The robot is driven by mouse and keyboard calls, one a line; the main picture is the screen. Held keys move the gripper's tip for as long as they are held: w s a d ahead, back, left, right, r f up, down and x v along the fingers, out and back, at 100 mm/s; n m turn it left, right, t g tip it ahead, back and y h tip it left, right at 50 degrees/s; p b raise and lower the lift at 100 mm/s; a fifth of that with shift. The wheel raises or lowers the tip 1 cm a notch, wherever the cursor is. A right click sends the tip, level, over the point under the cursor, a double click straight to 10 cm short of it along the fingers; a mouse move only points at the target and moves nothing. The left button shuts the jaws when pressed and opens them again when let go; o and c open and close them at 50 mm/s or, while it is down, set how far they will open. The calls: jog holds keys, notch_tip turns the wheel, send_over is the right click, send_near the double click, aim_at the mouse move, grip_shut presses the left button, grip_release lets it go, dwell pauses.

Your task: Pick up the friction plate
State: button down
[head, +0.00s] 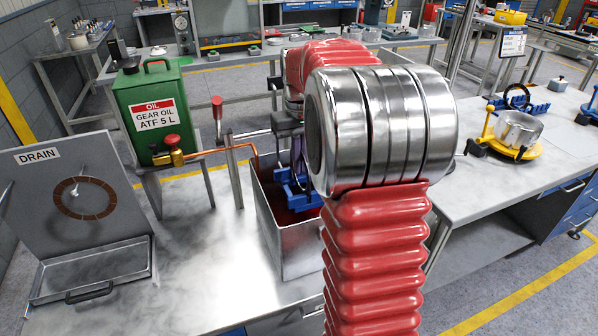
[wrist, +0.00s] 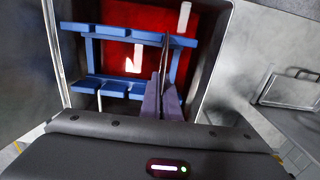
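A thin dark friction plate (wrist: 166,52) stands edge-on in the blue rack (wrist: 93,87), inside a metal tank with red oil, in the wrist view. My gripper (wrist: 161,86) reaches down into the tank with its two purple-grey fingers close together, one on each side of the plate. They look shut on its near edge. The plate still stands among the rack's bars. In the head view the blue rack (head: 296,187) shows in the tank (head: 300,248), and my arm hides much of it. Another friction plate, a brown ring (head: 71,207), hangs on the drain board's peg.
The drain board (head: 103,165) with its tray (head: 92,270) stands at the left. A yellow fixture (head: 518,150) with a metal drum is on the right bench. The bench between tray and tank is clear.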

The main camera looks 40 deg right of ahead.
notch_tip(320, 180, up, 10)
dwell(0.7)
jog(key=shift+s, duration=0.2)
dwell(0.5)
